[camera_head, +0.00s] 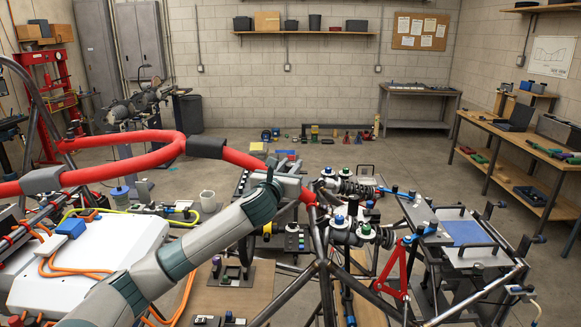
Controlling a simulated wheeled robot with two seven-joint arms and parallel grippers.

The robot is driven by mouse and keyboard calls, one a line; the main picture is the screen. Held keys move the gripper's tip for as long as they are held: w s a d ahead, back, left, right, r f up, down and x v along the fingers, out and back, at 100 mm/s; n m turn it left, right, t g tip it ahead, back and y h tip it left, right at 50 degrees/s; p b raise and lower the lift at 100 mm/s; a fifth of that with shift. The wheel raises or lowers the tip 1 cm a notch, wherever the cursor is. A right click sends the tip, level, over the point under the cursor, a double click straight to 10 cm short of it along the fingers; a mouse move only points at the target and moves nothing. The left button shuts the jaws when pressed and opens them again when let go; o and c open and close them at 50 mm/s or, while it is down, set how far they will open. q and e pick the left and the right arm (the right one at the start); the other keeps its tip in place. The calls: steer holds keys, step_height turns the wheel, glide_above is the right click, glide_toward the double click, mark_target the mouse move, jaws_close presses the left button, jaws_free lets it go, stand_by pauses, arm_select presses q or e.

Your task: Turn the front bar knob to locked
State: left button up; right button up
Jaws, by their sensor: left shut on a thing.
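My left arm reaches in from the lower left, and its gripper (290,184) is at the right end of the red padded bar (238,157), by the joint with the dark tube frame (322,245). The gripper is shut on a small part there, which I take for the front bar knob. The gripper and wrist hide most of that part, so I cannot read which way the knob points. My right gripper is not in view.
Coil-over dampers with blue and green caps (339,220) sit close right of the gripper. A red wishbone (400,268) and a cart with a blue pad (466,232) stand farther right. A white case with orange cables (85,262) lies at left.

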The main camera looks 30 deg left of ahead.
arm_select(q)
steer(key=shift+d+n+y, duration=0.1)
steer(key=shift+n+y, duration=0.2)
steer(key=shift+y, duration=0.2)
steer(key=n+g+y, duration=0.2)
steer(key=y, duration=0.1)
steer(key=n+g+y, duration=0.2)
steer(key=n+y, duration=0.1)
steer(key=y, duration=0.1)
steer(key=shift+g, duration=0.3)
steer(key=n+g+y, duration=0.2)
steer(key=g, duration=0.1)
steer(key=n+g+y, duration=0.2)
steer(key=n+g, duration=0.1)
steer(key=g, duration=0.1)
steer(key=shift+n, duration=0.3)
steer(key=shift+n+g+y+b, duration=0.8)
steer(key=shift+n+g, duration=0.5)
steer(key=shift+g, duration=0.7)
steer(key=shift+f+n+g+b, duration=0.1)
steer(key=shift+n+g+b, duration=0.7)
steer(key=shift+g, duration=0.3)
steer(key=shift+n+g+b, duration=0.4)
steer(key=shift+g+b, duration=0.15)
steer(key=shift+g, duration=0.15)
steer(key=o, duration=1.1)
steer(key=shift+c, duration=0.2)
